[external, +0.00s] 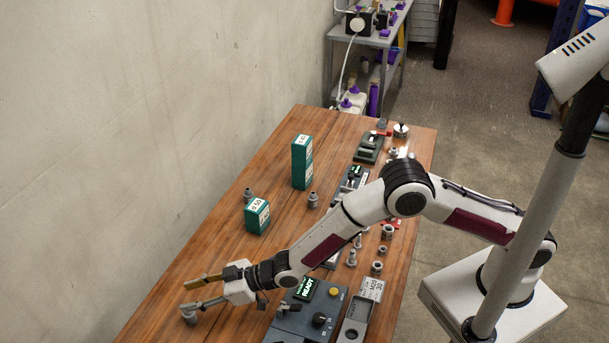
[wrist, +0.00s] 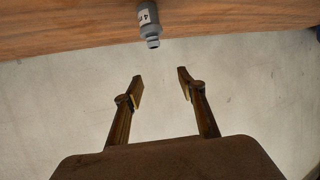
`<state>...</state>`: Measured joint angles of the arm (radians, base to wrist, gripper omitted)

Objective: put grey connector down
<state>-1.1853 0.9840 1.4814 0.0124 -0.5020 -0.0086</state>
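A grey connector (wrist: 150,28) with a white label stands on the wooden table (wrist: 230,18), its narrow end pointing down the picture in the wrist view. In the external view the grey connector (external: 189,314) is at the near left part of the table, close to the tip of one finger. My gripper (wrist: 161,80) is open, with nothing between its fingers. The connector lies beyond the fingertips, with a visible gap in the wrist view. In the external view my gripper (external: 188,296) is low over the table with its fingers apart.
A small green box (external: 257,216) and a taller green stack (external: 302,162) stand behind my gripper, with grey fittings (external: 313,200) near them. A control box (external: 311,310) with a READY display stands to the right. Several fittings line the right side. The wall is to the left.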

